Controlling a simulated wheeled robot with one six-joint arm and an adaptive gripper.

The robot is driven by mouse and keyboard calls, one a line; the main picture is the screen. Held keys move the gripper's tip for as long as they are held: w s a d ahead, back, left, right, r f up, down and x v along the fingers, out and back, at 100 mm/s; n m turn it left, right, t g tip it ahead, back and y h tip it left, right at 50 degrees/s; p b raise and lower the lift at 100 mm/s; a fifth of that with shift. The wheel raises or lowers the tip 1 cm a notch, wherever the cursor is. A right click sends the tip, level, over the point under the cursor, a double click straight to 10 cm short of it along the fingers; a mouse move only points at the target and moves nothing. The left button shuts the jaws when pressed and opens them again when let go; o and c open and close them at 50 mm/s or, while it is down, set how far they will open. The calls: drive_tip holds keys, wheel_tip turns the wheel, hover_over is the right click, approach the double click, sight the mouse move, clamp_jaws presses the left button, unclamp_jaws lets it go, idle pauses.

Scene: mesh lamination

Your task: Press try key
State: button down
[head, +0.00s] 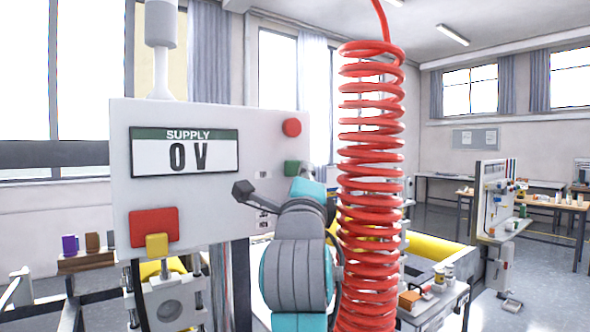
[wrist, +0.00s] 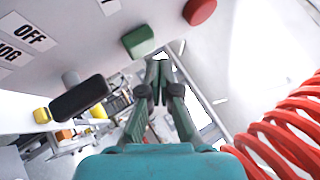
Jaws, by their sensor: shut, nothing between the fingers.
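No key with a readable "try" label shows. The pale control panel (head: 215,225) carries a green button (head: 291,168) at its right edge, which also shows in the wrist view (wrist: 138,42). A round red button (head: 291,127) sits above it and is also in the wrist view (wrist: 201,11). My gripper (wrist: 160,64) is shut and empty. In the wrist view its fingertips appear just right of and below the green button; I cannot tell whether they touch it. In the head view my arm hides the fingers.
A dark block-shaped handle (head: 243,190) stands out from the panel, left of my arm, near OFF and JOG labels in the wrist view. A red block (head: 154,226) and yellow block (head: 157,245) are at lower left. A red coiled hose (head: 370,190) hangs close right of my arm.

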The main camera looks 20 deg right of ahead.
drive_tip(key=s, duration=0.1)
drive_tip(key=s+d, duration=0.1)
drive_tip(key=s, duration=0.2)
drive_tip(key=shift+s+d, duration=0.25)
drive_tip(key=shift+s, duration=0.15)
idle(0.7)
